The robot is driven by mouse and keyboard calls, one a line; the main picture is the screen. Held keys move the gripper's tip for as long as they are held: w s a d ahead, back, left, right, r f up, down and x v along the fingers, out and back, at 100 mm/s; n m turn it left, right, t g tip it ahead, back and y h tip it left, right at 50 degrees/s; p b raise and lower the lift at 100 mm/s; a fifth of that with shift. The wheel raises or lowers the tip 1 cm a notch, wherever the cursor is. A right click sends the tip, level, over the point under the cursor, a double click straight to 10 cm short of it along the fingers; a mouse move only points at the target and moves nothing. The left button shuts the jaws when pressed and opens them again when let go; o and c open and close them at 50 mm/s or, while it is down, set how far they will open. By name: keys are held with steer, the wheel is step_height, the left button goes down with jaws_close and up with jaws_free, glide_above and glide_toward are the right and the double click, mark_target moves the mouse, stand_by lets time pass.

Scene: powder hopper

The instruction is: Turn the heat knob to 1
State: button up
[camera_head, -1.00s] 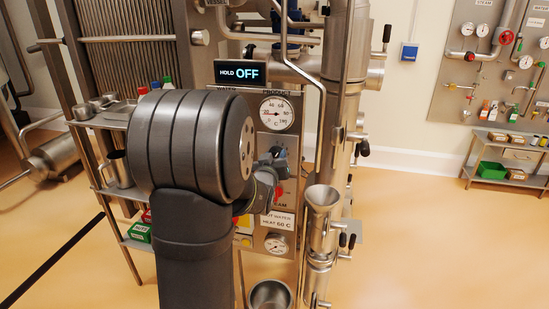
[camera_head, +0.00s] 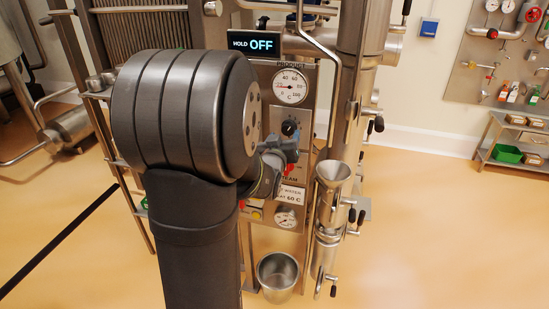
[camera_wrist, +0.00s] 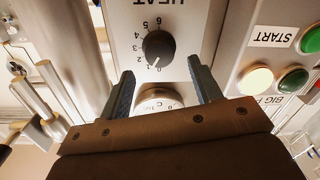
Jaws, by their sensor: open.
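The heat knob (camera_wrist: 158,46) is a round black dial on a grey panel under the word HEAT, with a number scale around it. In the wrist view its pointer is toward the low numbers, near 0 and 1; I cannot tell exactly which. The knob also shows in the head view (camera_head: 290,127), just above my gripper (camera_head: 283,157). In the wrist view my gripper (camera_wrist: 160,75) is open and empty. Its two fingers are spread apart, below the knob in the picture and not touching it.
A round gauge (camera_wrist: 157,100) shows partly between the fingers. START buttons (camera_wrist: 311,40) are at right in the wrist view. In the head view a HOLD OFF display (camera_head: 253,43) is above, a steel funnel (camera_head: 334,175) stands right of my gripper and a bucket (camera_head: 278,276) below.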

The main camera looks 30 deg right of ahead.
mark_target(287, 129)
steer(key=v, duration=1.3)
steer(key=shift+d, duration=0.1)
steer(key=x, duration=1.7)
steer(key=shift+w+d, duration=0.1)
steer(key=shift+w, duration=0.1)
